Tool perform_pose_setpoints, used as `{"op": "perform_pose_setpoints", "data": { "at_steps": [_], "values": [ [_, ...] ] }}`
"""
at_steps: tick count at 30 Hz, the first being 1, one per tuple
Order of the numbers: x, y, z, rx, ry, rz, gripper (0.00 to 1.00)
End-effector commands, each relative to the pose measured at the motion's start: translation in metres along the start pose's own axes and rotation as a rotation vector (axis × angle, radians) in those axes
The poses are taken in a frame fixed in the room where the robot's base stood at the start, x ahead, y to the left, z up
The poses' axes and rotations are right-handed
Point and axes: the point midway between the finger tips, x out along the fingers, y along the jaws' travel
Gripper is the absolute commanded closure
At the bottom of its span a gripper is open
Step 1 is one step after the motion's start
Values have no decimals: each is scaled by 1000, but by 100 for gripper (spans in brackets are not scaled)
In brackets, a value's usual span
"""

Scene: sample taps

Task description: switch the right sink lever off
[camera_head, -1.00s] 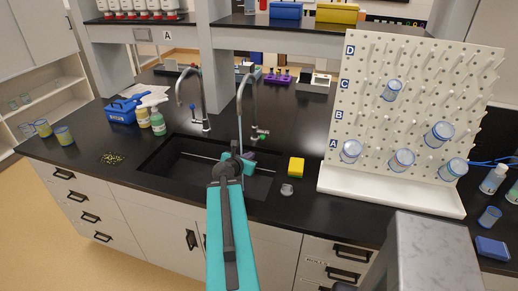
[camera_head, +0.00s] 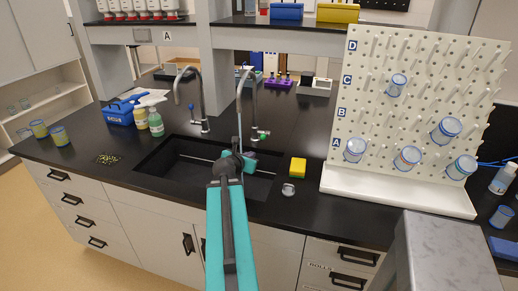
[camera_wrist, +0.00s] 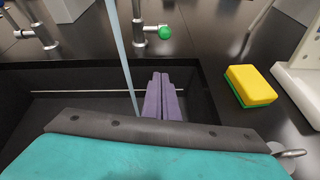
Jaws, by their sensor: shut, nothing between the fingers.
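The right tap (camera_head: 253,100) stands behind the sink, and a thin stream of water (camera_head: 240,120) runs from its spout. Its lever has a green knob (camera_head: 263,135), on the right side of the tap's base; the green knob also shows in the wrist view (camera_wrist: 165,32). My gripper (camera_head: 250,155) is over the sink, in front of the right tap and below the green knob in the picture. In the wrist view its purple fingers (camera_wrist: 163,96) are shut together and empty, apart from the knob. The stream falls just left of them.
The left tap (camera_head: 203,100) stands left of the right one. A yellow and green sponge (camera_head: 298,168) and a small metal piece (camera_head: 288,189) lie right of the sink (camera_head: 165,170). A white pegboard (camera_head: 385,180) with jars stands farther right. Bottles (camera_head: 157,125) stand left.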

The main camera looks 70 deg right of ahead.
Motion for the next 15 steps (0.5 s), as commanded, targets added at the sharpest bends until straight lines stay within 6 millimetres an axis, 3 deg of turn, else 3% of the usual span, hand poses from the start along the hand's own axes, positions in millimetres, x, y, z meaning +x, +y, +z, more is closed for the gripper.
{"op": "perform_pose_setpoints", "data": {
  "at_steps": [15],
  "values": [
    [54, 0, 2, 0, 2, -3, 100]
  ]
}}
